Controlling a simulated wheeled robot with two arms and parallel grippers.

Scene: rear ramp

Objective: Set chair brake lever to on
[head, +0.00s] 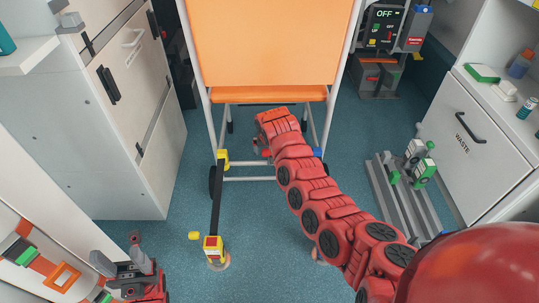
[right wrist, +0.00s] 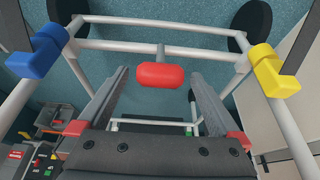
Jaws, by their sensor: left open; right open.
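The chair (head: 265,45) has an orange back and seat on a white tube frame. In the right wrist view, a red rounded lever handle (right wrist: 160,75) sits on a short stem by the frame's crossbar (right wrist: 160,22); I take it to be the brake lever. I cannot read its setting. My right gripper (right wrist: 157,72) is open, with one finger on either side of the handle and visible gaps. In the head view it is mostly hidden below my red arm, near the chair's lower frame. My left gripper (head: 135,268) is open and empty at the lower left, away from the chair.
A yellow clip (right wrist: 272,68) and a blue clip (right wrist: 42,52) sit on the frame. A black strap (head: 215,198) runs to a yellow floor anchor (head: 213,246). Cabinets stand left (head: 130,110) and right (head: 480,145); a grey rail (head: 408,205) lies right.

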